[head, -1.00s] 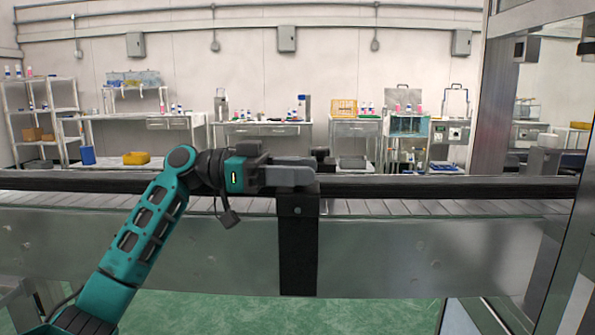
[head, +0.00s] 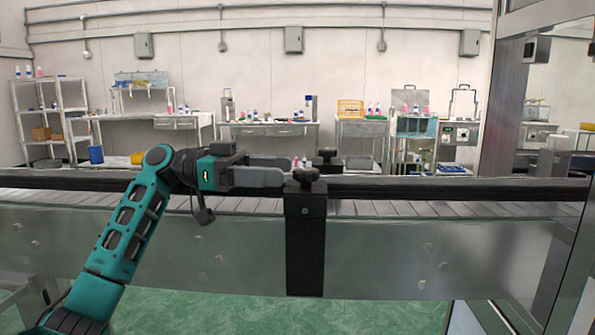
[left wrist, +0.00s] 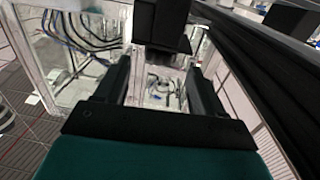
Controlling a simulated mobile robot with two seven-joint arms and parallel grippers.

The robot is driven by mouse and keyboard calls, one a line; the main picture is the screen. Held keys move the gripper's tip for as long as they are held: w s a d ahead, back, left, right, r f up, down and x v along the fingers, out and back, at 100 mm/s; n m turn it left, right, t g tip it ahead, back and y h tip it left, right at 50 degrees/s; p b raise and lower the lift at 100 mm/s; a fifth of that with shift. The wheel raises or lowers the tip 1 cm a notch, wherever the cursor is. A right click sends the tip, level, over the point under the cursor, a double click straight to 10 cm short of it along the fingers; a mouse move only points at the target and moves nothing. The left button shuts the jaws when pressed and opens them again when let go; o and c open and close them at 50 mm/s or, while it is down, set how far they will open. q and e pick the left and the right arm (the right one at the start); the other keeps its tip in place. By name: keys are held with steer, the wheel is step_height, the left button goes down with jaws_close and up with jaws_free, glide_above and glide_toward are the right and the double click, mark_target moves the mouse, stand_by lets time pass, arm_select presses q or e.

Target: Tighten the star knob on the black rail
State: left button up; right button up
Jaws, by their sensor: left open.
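The dark star knob (head: 306,174) sits on top of a black bracket post (head: 305,240) at the near black rail (head: 440,189). My left gripper (head: 290,169) is open, its two fingers apart and pointing right, just left of the knob at about its height. Nothing shows between the fingers. I cannot tell whether a fingertip touches the knob. In the left wrist view, my open left gripper (left wrist: 159,68) has a black block (left wrist: 160,25) ahead of its fingertips; the knob is not clearly visible there. My right gripper is not in view.
A second dark knob (head: 327,154) stands on the far side of the conveyor (head: 400,207). A metal frame post (head: 490,110) rises at the right. Benches and shelves (head: 45,115) stand along the back wall. The space above the conveyor right of the bracket is clear.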

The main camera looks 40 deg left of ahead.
arm_select(q)
steer(key=v, duration=0.7)
